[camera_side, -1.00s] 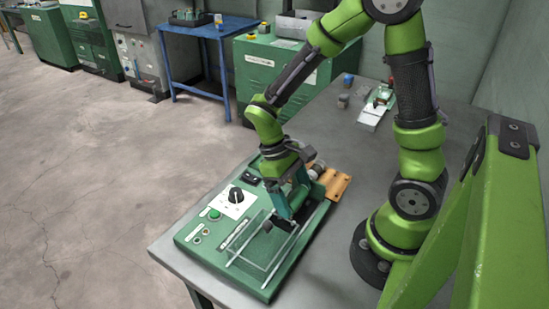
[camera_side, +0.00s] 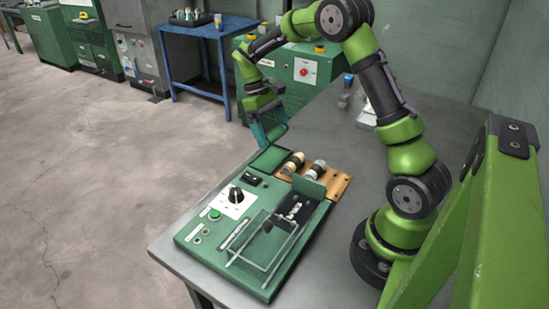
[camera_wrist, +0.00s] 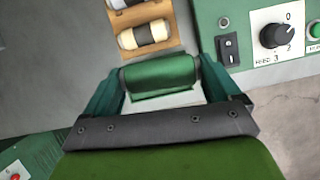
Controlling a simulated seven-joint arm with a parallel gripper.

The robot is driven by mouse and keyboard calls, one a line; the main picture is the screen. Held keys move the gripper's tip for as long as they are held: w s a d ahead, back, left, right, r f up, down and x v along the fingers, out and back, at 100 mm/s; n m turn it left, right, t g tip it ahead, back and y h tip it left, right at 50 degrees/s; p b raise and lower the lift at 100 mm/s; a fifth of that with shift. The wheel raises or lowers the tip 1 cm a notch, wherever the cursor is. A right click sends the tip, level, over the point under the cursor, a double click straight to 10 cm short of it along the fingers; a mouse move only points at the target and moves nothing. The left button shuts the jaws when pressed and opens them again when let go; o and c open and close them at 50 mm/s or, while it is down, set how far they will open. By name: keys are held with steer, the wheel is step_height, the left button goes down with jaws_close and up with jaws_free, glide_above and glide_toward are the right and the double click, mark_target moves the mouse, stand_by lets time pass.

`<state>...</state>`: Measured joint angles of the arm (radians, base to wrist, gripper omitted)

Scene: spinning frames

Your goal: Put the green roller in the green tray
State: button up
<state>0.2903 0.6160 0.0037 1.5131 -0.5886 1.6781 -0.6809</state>
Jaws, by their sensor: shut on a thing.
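My gripper (camera_wrist: 160,88) is shut on the green roller (camera_wrist: 160,70), a dark green cylinder lying across between its two teal fingers in the wrist view. In the side view my gripper (camera_side: 268,138) is above the green tray (camera_side: 271,161) at the far corner of the green machine panel. The roller cannot be made out from the fingers there. A paler green surface shows just below the roller in the wrist view. I cannot tell whether the roller touches the tray.
A wooden rack (camera_side: 338,187) with light and dark rollers (camera_wrist: 147,35) lies right of the tray. A black switch (camera_wrist: 229,50) and black dial (camera_side: 236,195) are on the panel. A wire frame (camera_side: 262,246) stands at the front.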

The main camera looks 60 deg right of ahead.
mark_target(273, 160)
steer(key=shift+n, duration=0.5)
steer(key=f, duration=0.3)
steer(key=w+d+f, duration=0.1)
steer(key=f, duration=0.1)
steer(key=w+d+f, duration=0.1)
steer(key=f, duration=0.2)
steer(key=shift+w+f, duration=0.2)
steer(key=shift+f, duration=0.15)
steer(key=shift+f, duration=0.15)
steer(key=o, duration=0.8)
steer(key=shift+o, duration=0.2)
